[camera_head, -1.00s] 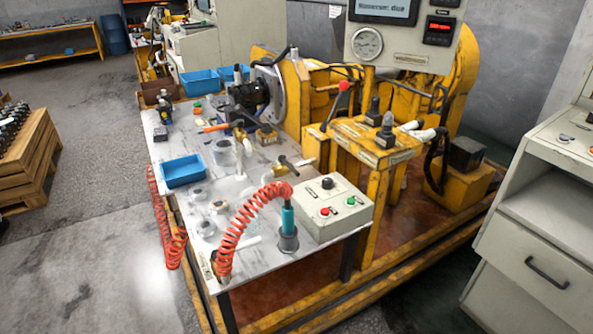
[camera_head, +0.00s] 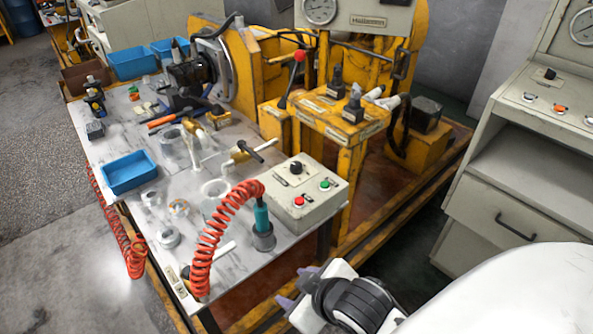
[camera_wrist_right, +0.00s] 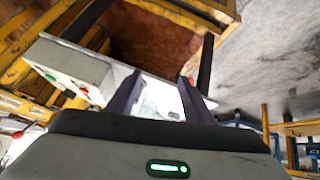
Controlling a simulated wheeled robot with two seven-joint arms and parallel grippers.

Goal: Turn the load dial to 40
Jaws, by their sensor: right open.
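A grey control box (camera_head: 300,200) sits at the near right corner of the workbench. It has a black dial (camera_head: 296,168) on top, with a red button (camera_head: 299,202) and a green button (camera_head: 325,184). Any scale or label is too small to read. My right gripper (camera_head: 295,287) is open and empty, in front of the box and apart from it. My left gripper is out of view.
A coiled red hose (camera_head: 215,230) stands beside the box. Blue bins (camera_head: 129,172) and loose parts cover the bench (camera_head: 215,262). A red-tipped lever (camera_head: 292,80) rises behind the box. A grey cabinet (camera_head: 500,195) at right carries another black knob (camera_head: 550,74).

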